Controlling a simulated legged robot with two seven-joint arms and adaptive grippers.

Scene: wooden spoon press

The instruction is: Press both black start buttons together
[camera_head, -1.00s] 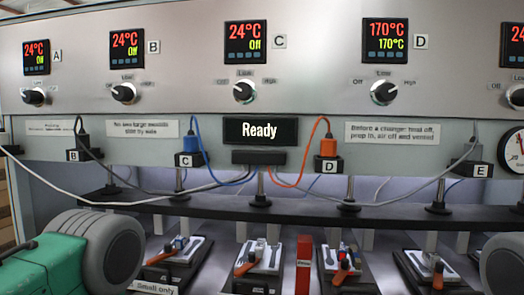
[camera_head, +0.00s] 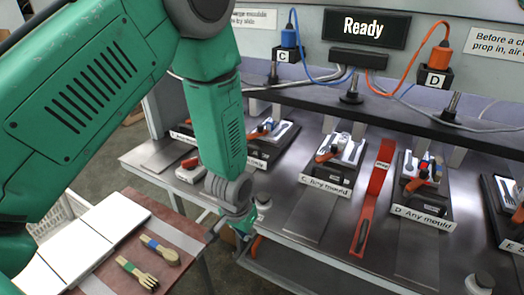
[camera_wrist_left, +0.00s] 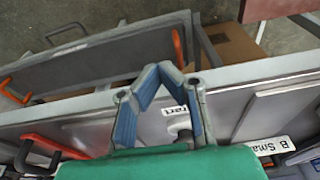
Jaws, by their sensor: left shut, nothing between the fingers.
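One start button (camera_head: 263,201) shows as a small round knob on the front edge of the steel bench, right beside my left gripper and partly hidden. In the left wrist view a dark round knob (camera_wrist_left: 183,134) sits beside a partly covered "Start" label (camera_wrist_left: 174,111). A second button (camera_head: 480,284) with a dark top is at the bench front on the lower right, cut by the frame edge. My left gripper (camera_head: 240,228) is shut and empty, at the bench front edge; its fingers (camera_wrist_left: 160,70) also show in the wrist view. My right gripper is out of view.
Mould stations C (camera_head: 325,185) and D (camera_head: 424,216) stand on the bench, with a red bar tool (camera_head: 371,205) between them. A screen (camera_head: 364,27) reads "Ready". Orange handles hang below the bench edge.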

